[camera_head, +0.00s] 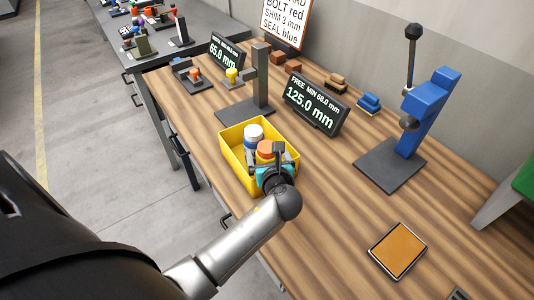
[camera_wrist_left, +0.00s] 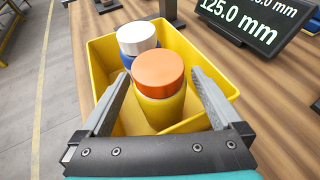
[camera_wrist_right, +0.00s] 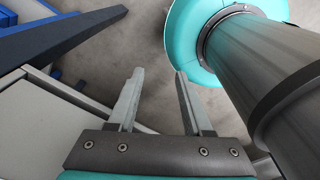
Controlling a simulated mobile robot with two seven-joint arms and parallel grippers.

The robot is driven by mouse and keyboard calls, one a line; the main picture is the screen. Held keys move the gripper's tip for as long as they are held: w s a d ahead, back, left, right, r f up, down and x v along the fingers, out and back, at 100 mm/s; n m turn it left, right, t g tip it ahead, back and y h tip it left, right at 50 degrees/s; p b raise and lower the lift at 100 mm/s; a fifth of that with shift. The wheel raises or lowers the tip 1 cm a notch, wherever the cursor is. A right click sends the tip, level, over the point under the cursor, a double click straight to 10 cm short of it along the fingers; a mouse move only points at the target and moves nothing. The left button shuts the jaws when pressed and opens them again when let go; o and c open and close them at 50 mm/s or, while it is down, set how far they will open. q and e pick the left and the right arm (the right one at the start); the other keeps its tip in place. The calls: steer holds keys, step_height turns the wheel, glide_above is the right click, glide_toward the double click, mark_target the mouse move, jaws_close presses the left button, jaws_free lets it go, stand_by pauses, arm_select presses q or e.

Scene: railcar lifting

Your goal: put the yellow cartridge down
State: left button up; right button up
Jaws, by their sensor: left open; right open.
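The yellow cartridge with an orange cap (camera_wrist_left: 160,92) stands upright in the yellow bin (camera_wrist_left: 102,60). Its orange cap also shows in the head view (camera_head: 265,149). My left gripper (camera_wrist_left: 158,98) is open, with one finger on each side of the cartridge and gaps showing between fingers and cartridge. In the head view my left gripper (camera_head: 272,160) is over the near end of the bin (camera_head: 232,150). A blue cartridge with a white cap (camera_wrist_left: 136,40) stands behind the yellow one in the bin. My right gripper (camera_wrist_right: 157,80) is open and empty, away from the bench.
A display reading 125.0 mm (camera_head: 315,104) stands right of the bin, and a grey stand (camera_head: 262,78) behind it. A blue press (camera_head: 428,112) is farther right. An orange-topped pad (camera_head: 398,250) lies at the front right. Bare wood lies between the bin and the pad.

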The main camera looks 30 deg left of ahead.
arm_select(q)
steer(key=shift+r, duration=0.1)
steer(key=shift+s+d+r, duration=0.15)
steer(key=p+v, duration=0.1)
steer(key=v, duration=1)
steer(key=shift+s+d+p, duration=0.15)
steer(key=shift+s+p, duration=0.1)
steer(key=shift+p, duration=0.1)
